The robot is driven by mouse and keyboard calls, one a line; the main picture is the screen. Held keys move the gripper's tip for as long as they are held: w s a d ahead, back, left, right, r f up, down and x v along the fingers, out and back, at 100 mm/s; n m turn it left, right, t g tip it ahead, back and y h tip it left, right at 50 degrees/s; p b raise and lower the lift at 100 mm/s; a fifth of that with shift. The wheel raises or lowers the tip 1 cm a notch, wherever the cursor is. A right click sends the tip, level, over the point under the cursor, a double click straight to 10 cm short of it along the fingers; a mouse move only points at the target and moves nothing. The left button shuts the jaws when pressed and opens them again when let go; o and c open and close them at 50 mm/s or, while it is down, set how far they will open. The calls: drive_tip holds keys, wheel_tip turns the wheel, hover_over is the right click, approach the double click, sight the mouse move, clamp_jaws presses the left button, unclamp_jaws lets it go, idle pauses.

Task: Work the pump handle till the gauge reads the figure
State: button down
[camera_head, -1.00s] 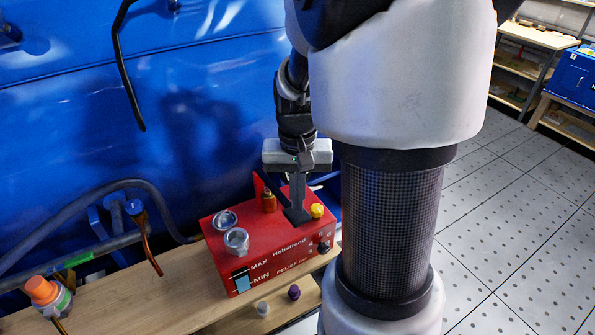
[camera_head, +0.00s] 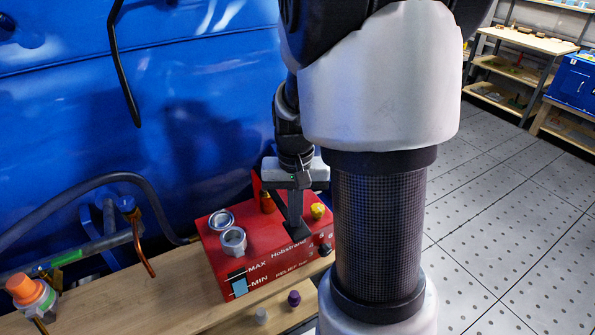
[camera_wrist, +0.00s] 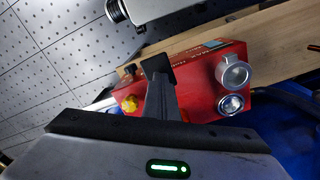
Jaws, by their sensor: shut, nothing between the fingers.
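The red pump box (camera_head: 215,268) stands on a wooden bench, with MAX and MIN marks and a level window on its front. Two round silver fittings stand on its top left: a flatter one (camera_head: 221,219) and a taller one (camera_head: 233,241). I cannot tell which is the gauge, and no reading is legible. My gripper (camera_head: 297,230) is shut and empty, pointing down at the box's top front edge; contact is unclear. A thin dark bar (camera_head: 272,196) slants beside it, perhaps the handle. In the wrist view, my fingers (camera_wrist: 157,66) cover part of the red box (camera_wrist: 200,92).
A purple cap (camera_head: 294,299) and a pale cap (camera_head: 261,316) stand in front. An orange-capped bottle (camera_head: 27,289) is at left. A blue tank wall (camera_head: 190,110) rises behind.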

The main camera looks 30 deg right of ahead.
wheel_tip(320, 180, up, 7)
drive_tip(key=p, duration=0.5)
drive_tip(key=shift+s, duration=0.35)
drive_tip(key=shift+f, duration=0.1)
drive_tip(key=s+a+r+n+t+p, duration=0.2)
drive_tip(key=s+a+r, duration=0.1)
drive_tip(key=r, duration=0.4)
drive_tip(key=s+a+r+n+t+p, duration=0.1)
drive_tip(key=s+a+r+p, duration=0.1)
drive_tip(key=s+a+r, duration=0.2)
drive_tip(key=s+a+r+n+t+p, duration=0.2)
drive_tip(key=s+a+r, duration=0.1)
drive_tip(key=r, duration=0.8)
drive_tip(key=shift+s+a+n+t, duration=0.15)
drive_tip(key=shift+a+n+t, duration=0.15)
drive_tip(key=shift+a, duration=0.05)
drive_tip(key=shift+d+r, duration=0.1)
